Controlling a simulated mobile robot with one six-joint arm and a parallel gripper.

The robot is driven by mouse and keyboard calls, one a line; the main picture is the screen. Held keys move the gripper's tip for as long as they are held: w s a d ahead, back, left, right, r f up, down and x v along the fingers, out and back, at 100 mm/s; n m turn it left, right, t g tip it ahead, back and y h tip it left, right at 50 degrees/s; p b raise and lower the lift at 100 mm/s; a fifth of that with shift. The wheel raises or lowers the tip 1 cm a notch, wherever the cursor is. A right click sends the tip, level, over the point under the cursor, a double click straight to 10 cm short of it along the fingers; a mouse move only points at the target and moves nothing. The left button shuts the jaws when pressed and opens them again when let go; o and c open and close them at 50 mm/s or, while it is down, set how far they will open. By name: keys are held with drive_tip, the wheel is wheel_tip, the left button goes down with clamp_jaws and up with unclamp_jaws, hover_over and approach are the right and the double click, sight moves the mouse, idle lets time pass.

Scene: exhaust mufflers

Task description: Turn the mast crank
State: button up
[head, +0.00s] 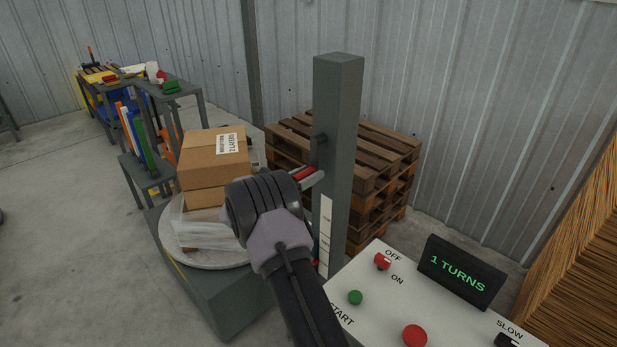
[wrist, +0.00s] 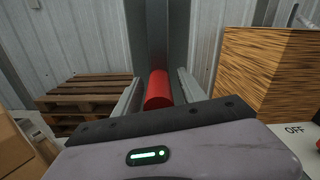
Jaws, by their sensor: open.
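The grey mast (head: 337,120) stands upright in the middle of the head view and also fills the top centre of the wrist view (wrist: 172,35). The crank's red handle (head: 303,174) shows partly behind my gripper (head: 311,178). In the wrist view, the red handle (wrist: 158,88) lies between the two open fingers of my gripper (wrist: 158,84), with a visible gap at its right side. The rest of the crank is hidden.
Stacked cartons (head: 213,158) with loose clear film stand on a round turntable (head: 180,256) left of my arm. A control panel (head: 375,310) with red and green buttons and a display (head: 460,272) reading "1 TURNS" is at lower right. Wooden pallets (head: 390,150) are stacked behind the mast.

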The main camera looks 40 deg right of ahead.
clamp_jaws()
idle(1.5)
